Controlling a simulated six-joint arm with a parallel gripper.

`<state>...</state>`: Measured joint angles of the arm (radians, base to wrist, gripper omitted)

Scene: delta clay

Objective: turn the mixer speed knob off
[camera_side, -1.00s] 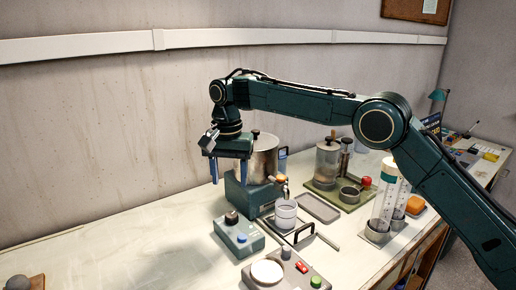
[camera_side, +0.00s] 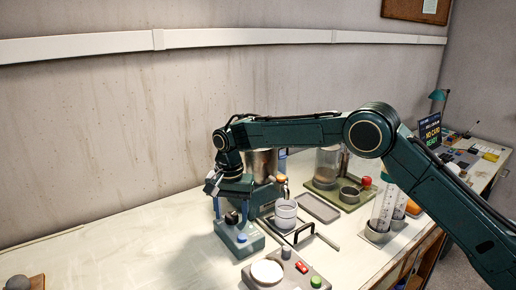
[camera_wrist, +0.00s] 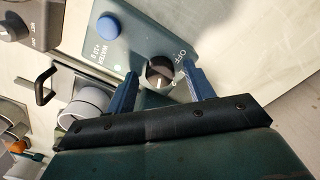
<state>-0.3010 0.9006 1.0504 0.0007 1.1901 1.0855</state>
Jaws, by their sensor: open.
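The mixer speed knob is a round black knob (camera_wrist: 160,73) with a pale mark on it, on a teal control box (camera_wrist: 140,38). The word OFF is printed up and to the right of the knob in the wrist view; the pale mark seems to point elsewhere, low in that picture. My gripper (camera_wrist: 159,71) is open, with one blue finger on each side of the knob. I cannot tell whether the fingers touch it. In the side view my gripper (camera_side: 232,209) is low over the box (camera_side: 240,241), and the knob (camera_side: 232,217) shows between the fingers.
A blue button (camera_wrist: 109,26) is on the same box. Close by stand a metal pot (camera_side: 262,163), a white cup (camera_side: 286,213) and a panel with a white disc (camera_side: 266,271). The bench to the left is mostly clear.

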